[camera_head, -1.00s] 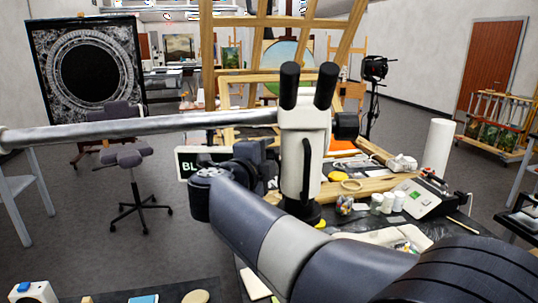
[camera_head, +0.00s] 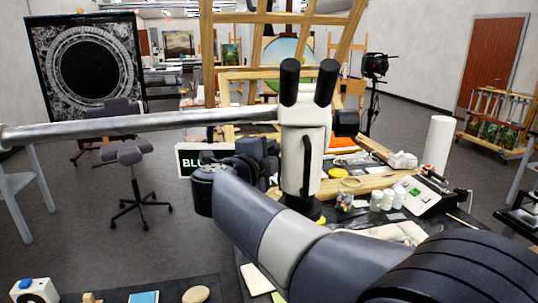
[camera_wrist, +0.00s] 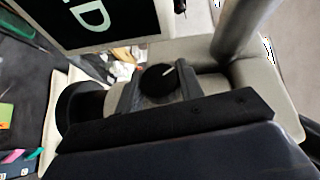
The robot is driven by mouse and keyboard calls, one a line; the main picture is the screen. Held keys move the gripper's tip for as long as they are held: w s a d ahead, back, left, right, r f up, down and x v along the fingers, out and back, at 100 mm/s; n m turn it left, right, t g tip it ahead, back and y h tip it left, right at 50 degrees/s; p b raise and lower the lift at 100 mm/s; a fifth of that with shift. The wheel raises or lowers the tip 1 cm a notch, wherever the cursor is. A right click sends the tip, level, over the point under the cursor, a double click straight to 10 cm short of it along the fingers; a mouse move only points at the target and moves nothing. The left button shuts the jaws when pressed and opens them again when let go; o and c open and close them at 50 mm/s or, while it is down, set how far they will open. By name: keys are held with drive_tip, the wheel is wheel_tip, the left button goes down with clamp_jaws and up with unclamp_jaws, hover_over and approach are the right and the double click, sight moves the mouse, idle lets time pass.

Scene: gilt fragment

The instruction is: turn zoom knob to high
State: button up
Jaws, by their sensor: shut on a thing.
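The white stereo microscope (camera_head: 305,150) stands on its black post, with two black eyepieces on top and a long metal boom running left. In the wrist view, the zoom knob (camera_wrist: 158,84) is a round black knob with a white mark pointing to the upper right. My gripper (camera_wrist: 160,91) has a finger on each side of the knob and is shut on it. In the head view, my gripper (camera_head: 262,158) is at the left side of the microscope body; the knob it holds is hidden there.
Another black knob (camera_head: 346,123) sticks out on the microscope's right side. A dark lettered sign (camera_head: 190,160) stands behind my wrist. The bench right of the post holds white jars (camera_head: 382,199), a paper roll (camera_head: 438,145) and wooden frame parts. A stool (camera_head: 130,170) stands left.

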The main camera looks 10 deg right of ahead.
drive_tip(key=shift+f+t+b, duration=0.25)
drive_tip(key=shift+t+b, duration=0.05)
drive_tip(key=shift+b, duration=0.85)
drive_tip(key=h+b, duration=0.1)
drive_tip(key=b, duration=0.1)
drive_tip(key=shift+f+m+t+b, duration=0.15)
drive_tip(key=shift+m+t+b, duration=0.15)
drive_tip(key=shift+b, duration=0.1)
drive_tip(key=m+t+h+b, duration=0.1)
drive_tip(key=b, duration=0.5)
drive_tip(key=shift+f+t+h, duration=0.1)
drive_tip(key=shift+t+h, duration=0.2)
drive_tip(key=m+t+h+b, duration=0.1)
drive_tip(key=b, duration=0.5)
drive_tip(key=shift+h, duration=0.3)
drive_tip(key=shift+r+m+t+h+b, duration=0.25)
drive_tip(key=shift+m+t+h+b, duration=0.2)
drive_tip(key=shift+b, duration=0.7)
drive_tip(key=shift+r+m+h+b, duration=0.25)
drive_tip(key=shift+r+m+b, duration=0.1)
drive_tip(key=shift+b, duration=0.15)
drive_tip(key=o, duration=1)
drive_tip(key=shift+f, duration=0.1)
drive_tip(key=shift+c, duration=0.2)
